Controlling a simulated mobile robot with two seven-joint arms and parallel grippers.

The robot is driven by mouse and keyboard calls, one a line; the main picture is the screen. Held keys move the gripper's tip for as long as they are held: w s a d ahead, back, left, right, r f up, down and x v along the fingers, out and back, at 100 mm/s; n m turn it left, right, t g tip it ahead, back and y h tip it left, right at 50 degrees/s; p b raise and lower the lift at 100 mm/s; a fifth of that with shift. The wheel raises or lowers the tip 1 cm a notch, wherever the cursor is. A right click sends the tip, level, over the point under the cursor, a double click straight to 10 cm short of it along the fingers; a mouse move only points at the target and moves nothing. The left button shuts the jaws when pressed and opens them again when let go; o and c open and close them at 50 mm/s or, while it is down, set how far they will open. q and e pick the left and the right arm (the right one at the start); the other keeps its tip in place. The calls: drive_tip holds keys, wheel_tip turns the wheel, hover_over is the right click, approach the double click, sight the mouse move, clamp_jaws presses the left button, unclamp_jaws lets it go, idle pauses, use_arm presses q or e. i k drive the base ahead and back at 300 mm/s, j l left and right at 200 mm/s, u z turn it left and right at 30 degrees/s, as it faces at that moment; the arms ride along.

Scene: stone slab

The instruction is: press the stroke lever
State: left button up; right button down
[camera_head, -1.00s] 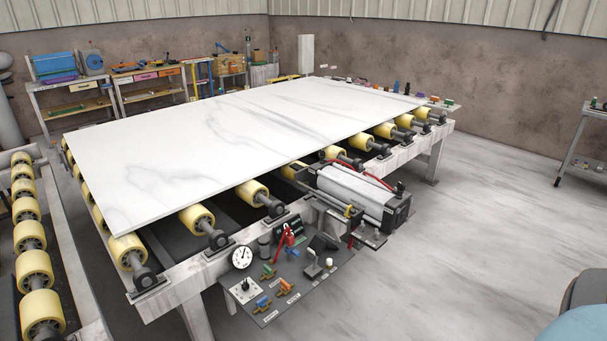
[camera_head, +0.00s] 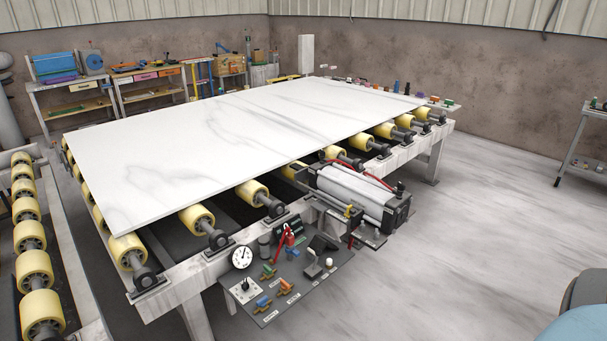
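A dark control panel (camera_head: 300,292) juts out from the near side of the roller table. It carries a round white gauge (camera_head: 242,257), a switch plate with a black knob (camera_head: 246,288), and several small coloured levers, among them an orange one (camera_head: 286,286), a blue one (camera_head: 262,302) and a green one (camera_head: 268,271). A red-handled part (camera_head: 289,236) stands at its back, and a black angled part with a pale knob (camera_head: 328,262) is at its right. The labels are too small to read, so I cannot tell which is the stroke lever. Neither gripper is in view.
A white marble slab (camera_head: 230,140) lies on the table's yellow rollers. A large cylinder (camera_head: 355,192) with red hoses is mounted right of the panel. Workbenches (camera_head: 150,85) stand along the back wall, and a cart (camera_head: 585,145) at the right.

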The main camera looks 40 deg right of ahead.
sight(317, 252)
drive_tip(key=i+l+u, duration=0.1)
drive_tip(key=l+u, duration=0.2)
drive_tip(key=l, duration=1.15)
drive_tip(key=k+l+u, duration=0.1)
drive_tip(key=l+u, duration=0.25)
drive_tip(key=l, duration=1.1)
